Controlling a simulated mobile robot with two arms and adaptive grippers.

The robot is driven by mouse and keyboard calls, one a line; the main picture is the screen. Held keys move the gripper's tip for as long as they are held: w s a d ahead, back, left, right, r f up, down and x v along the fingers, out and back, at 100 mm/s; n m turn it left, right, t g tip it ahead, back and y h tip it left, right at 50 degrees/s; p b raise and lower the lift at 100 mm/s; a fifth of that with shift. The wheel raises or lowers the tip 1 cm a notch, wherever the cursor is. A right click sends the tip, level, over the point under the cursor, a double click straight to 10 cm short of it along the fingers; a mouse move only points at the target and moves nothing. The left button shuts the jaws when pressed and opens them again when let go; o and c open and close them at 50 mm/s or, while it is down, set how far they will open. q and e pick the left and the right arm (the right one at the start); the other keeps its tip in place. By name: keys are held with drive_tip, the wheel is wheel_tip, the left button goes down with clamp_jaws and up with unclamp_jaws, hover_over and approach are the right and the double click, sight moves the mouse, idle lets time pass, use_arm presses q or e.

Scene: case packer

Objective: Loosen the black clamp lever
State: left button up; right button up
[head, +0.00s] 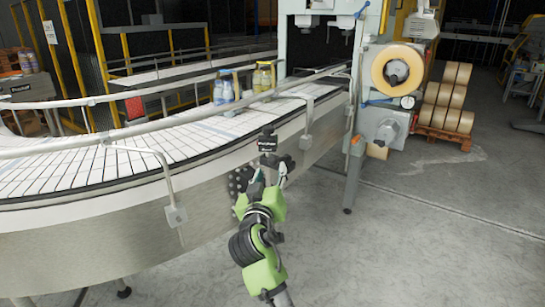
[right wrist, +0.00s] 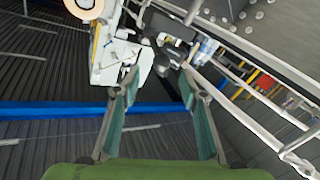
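A black clamp (head: 268,144) with white lettering sits at the outer edge of the conveyor, at a rail support. I cannot clearly tell its lever from its body at this size. My right gripper (head: 268,177) is just below the clamp, its fingers pointing up toward it. In the right wrist view my right gripper (right wrist: 160,82) shows two teal fingers spread apart with an empty gap. Dark clamp parts (right wrist: 162,64) show just beyond the fingertips. I cannot tell whether a fingertip touches them. My left gripper is not in view.
The curved conveyor (head: 75,172) with metal guide rails runs along the left. A grey machine with a tape roll (head: 397,70) stands beyond.

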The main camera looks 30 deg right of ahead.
sight(273, 163)
drive_tip(key=p+x, duration=0.1)
drive_tip(key=x, duration=0.5)
drive_tip(key=shift+w+d+p, duration=0.2)
drive_tip(key=shift+w+p, duration=0.15)
drive_tip(key=shift+w+d, duration=0.3)
drive_tip(key=shift+w, duration=0.05)
clamp_jaws()
